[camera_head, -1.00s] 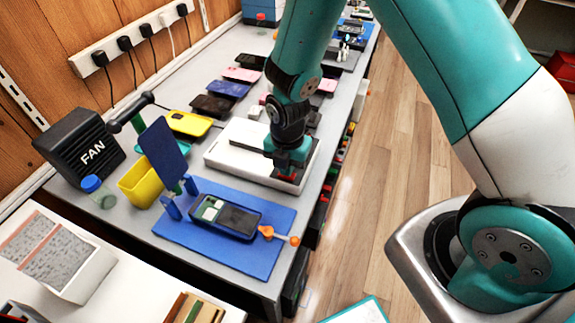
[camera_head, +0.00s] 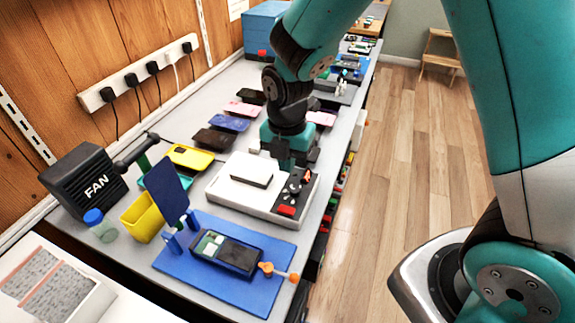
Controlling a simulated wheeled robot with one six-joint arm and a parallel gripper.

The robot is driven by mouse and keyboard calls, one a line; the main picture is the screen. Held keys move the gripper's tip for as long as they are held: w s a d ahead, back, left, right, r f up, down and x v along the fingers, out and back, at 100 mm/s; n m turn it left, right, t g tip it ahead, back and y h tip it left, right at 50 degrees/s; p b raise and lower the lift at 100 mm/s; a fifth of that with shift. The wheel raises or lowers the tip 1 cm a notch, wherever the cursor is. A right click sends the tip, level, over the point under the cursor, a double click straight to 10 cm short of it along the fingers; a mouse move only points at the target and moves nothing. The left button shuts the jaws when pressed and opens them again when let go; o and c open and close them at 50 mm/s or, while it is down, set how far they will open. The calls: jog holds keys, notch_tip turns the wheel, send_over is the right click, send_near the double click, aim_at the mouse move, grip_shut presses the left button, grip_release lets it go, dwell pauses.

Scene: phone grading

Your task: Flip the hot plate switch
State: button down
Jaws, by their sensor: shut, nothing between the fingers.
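The hot plate (camera_head: 240,196) is a white flat unit on the grey bench, with a small white block-shaped top piece (camera_head: 251,170) on it. Its dark control panel at the right end carries a red switch (camera_head: 286,210) and a dark knob (camera_head: 293,187). My gripper (camera_head: 287,166) points down behind the panel, at the far side of the knob, apart from the red switch. Its fingers are shut with nothing between them. The fingertips are small and dark, so I cannot tell whether they touch the unit. The switch is in clear view.
A blue mat (camera_head: 195,270) with a phone (camera_head: 226,252) and an orange-handled tool (camera_head: 279,272) lies in front. A yellow bin (camera_head: 143,218) and a black fan (camera_head: 84,178) stand at left. Several phones lie behind.

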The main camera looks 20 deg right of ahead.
jog(key=b, duration=0.4)
jog(key=shift+s+d, duration=0.15)
jog(key=shift+s, duration=0.2)
jog(key=shift+w, duration=0.1)
jog(key=shift+w+a+r+p, duration=0.2)
jog(key=shift+w+a+p, duration=0.25)
jog(key=shift+a, duration=0.1)
jog(key=shift+r, duration=0.1)
notch_tip(320, 180, up, 14)
jog(key=w+a+p, duration=0.1)
jog(key=p, duration=0.2)
jog(key=shift+w+a, duration=0.15)
